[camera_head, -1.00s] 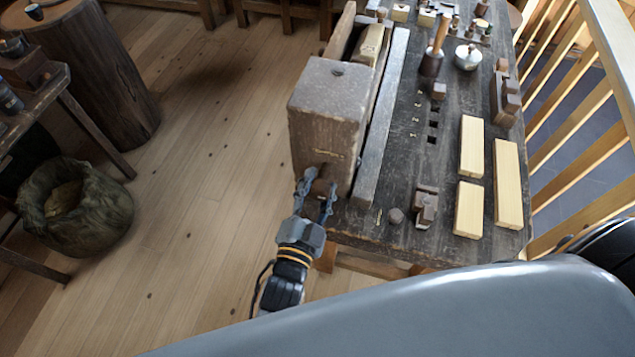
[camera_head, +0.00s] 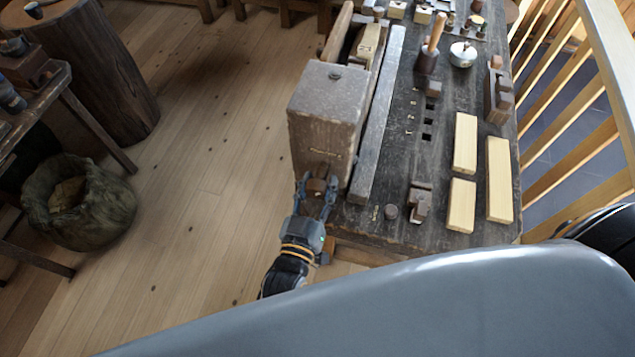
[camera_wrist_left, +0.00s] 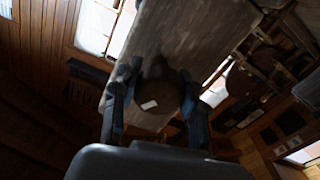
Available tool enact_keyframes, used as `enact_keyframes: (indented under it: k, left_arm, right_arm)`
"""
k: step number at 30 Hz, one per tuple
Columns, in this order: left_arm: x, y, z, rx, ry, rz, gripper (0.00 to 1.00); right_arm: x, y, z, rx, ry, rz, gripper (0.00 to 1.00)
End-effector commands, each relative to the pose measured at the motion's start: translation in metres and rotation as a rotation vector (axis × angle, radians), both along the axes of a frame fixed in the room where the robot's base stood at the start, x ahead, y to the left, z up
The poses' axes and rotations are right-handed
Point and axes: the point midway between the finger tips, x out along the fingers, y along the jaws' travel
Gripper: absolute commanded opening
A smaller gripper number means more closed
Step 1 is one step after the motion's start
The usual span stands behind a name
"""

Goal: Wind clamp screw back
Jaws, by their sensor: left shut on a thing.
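The clamp's screw end, a dark brown round knob (camera_wrist_left: 162,92), sticks out from the near end of a big wooden block (camera_head: 326,108) at the bench's left side. It also shows in the head view (camera_head: 318,185). My left gripper (camera_head: 316,192) is shut on the knob, one finger on each side of it. In the left wrist view my gripper's fingers (camera_wrist_left: 154,105) stand left and right of the knob, which has a small pale patch. The screw's shaft is hidden behind the knob and block. My right gripper is not in view.
The dark workbench (camera_head: 385,237) holds pale wood blocks (camera_head: 499,180), a wooden-handled mallet (camera_head: 430,52) and a round metal pot (camera_head: 463,54). A sack (camera_head: 105,205) stands on the floor at left. Floor left of my gripper is clear.

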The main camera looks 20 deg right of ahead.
Motion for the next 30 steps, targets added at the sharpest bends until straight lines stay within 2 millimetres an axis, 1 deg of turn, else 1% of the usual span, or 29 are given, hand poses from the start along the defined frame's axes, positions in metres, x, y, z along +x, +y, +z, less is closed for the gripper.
enact_keyframes:
  k: [1,17,30]
  left_arm:
    - [0.0031,-0.0011,0.0078,-0.045,0.012,0.001,0.12]
    - [0.0013,-0.0026,0.0068,-0.461,0.295,-0.003,0.12]
    - [0.0003,-0.0033,0.0071,-0.806,0.531,-0.006,0.12]
  right_arm:
    - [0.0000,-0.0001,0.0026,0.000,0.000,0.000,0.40]
    - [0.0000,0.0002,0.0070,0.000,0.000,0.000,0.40]
    - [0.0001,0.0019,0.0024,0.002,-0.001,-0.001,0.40]
